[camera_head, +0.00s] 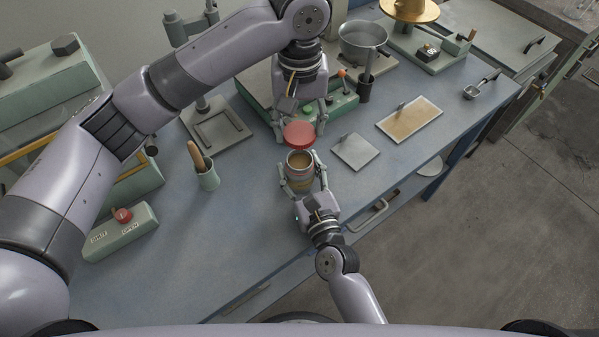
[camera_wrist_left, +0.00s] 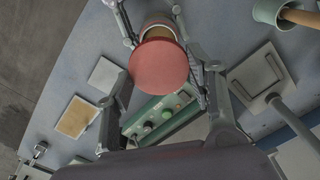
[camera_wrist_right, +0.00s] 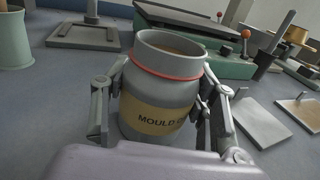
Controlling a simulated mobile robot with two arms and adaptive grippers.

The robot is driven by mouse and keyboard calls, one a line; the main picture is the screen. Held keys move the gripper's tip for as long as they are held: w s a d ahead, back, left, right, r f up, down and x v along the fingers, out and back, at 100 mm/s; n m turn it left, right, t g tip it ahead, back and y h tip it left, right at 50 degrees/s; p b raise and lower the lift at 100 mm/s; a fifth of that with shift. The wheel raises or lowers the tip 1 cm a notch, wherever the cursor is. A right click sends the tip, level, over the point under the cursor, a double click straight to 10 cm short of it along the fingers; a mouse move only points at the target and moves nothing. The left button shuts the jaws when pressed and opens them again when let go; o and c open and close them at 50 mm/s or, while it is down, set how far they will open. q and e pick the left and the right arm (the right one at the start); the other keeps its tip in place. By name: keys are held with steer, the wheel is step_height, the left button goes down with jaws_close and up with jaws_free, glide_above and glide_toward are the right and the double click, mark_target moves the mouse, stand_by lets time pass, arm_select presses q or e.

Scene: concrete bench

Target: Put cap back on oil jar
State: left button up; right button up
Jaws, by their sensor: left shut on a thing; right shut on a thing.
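The oil jar (camera_head: 299,172) is a grey jar with a red ring at its neck and a yellow label reading "MOULD O…", the rest hidden. It stands upright and open-topped on the bench, and shows large in the right wrist view (camera_wrist_right: 160,92). My right gripper (camera_head: 305,175) is shut on the jar's body from the front. The red disc-shaped cap (camera_head: 299,134) is held by my left gripper (camera_head: 300,122), which is shut on it just behind the jar's mouth in the head view. In the left wrist view the cap (camera_wrist_left: 158,66) partly covers the jar (camera_wrist_left: 158,28).
A green cup with a wooden handle (camera_head: 208,178) stands left of the jar. A grey flat plate (camera_head: 355,150) and a tan-topped plate (camera_head: 409,119) lie to the right. A green control box (camera_head: 342,104) stands behind.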

steer(key=c, duration=1)
arm_select(q)
glide_above(299, 161)
steer(key=shift+f, duration=2.5)
arm_select(e)
steer(key=shift+c, duration=0.2)
arm_select(q)
steer(key=shift+f, duration=0.9)
steer(key=shift+f, duration=0.55)
arm_select(e)
jaws_close()
